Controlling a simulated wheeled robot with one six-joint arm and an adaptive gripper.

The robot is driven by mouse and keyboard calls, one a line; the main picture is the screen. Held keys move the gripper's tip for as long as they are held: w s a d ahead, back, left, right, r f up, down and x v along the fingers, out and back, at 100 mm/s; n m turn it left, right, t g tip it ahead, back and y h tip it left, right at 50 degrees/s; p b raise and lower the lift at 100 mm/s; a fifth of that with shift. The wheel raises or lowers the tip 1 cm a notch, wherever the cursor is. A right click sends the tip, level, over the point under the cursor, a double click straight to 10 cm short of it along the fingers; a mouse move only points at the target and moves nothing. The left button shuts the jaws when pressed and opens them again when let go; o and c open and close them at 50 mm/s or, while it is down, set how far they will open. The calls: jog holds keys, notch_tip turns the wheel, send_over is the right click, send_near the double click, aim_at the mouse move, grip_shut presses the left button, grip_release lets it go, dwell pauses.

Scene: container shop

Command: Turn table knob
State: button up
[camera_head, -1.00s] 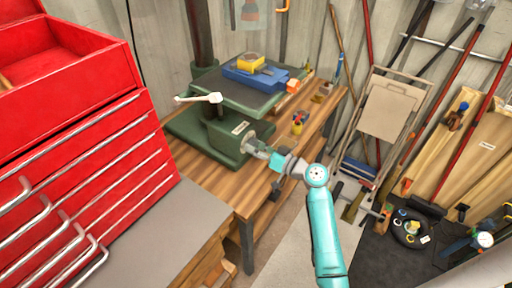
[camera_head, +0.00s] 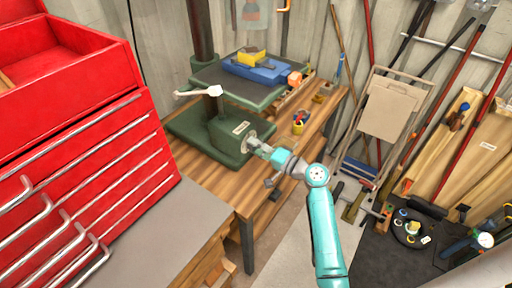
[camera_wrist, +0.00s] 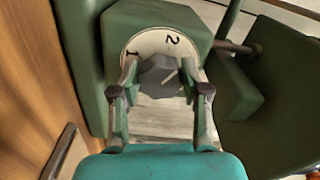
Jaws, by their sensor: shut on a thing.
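The table knob (camera_wrist: 160,75) is a grey faceted knob with a pale pointer line, on a round white dial (camera_wrist: 172,42) marked 1 and 2. It sits on the green machine base (camera_head: 228,135) on the wooden bench. My gripper (camera_wrist: 160,90) has one finger on each side of the knob and is shut on it. In the head view my gripper (camera_head: 257,147) reaches the front of the base, and the knob is mostly hidden behind the fingers. The green machine table (camera_head: 225,80) stands raised above the base on a post, with a white lever (camera_head: 195,92) at its left.
A blue vise (camera_head: 258,72) with a yellow block (camera_head: 252,57) is on the machine table. Small cups (camera_head: 299,127) stand on the bench (camera_head: 245,195). A red drawer cabinet (camera_head: 90,150) is close at the left. A folding chair (camera_head: 385,110) and tools stand right.

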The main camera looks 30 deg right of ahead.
jog(key=m, duration=1.2)
jog(key=shift+d+r, duration=0.1)
jog(key=shift+r, duration=0.05)
dwell(0.3)
jog(key=o, duration=1.1)
jog(key=v, duration=1.2)
jog(key=shift+r, duration=0.1)
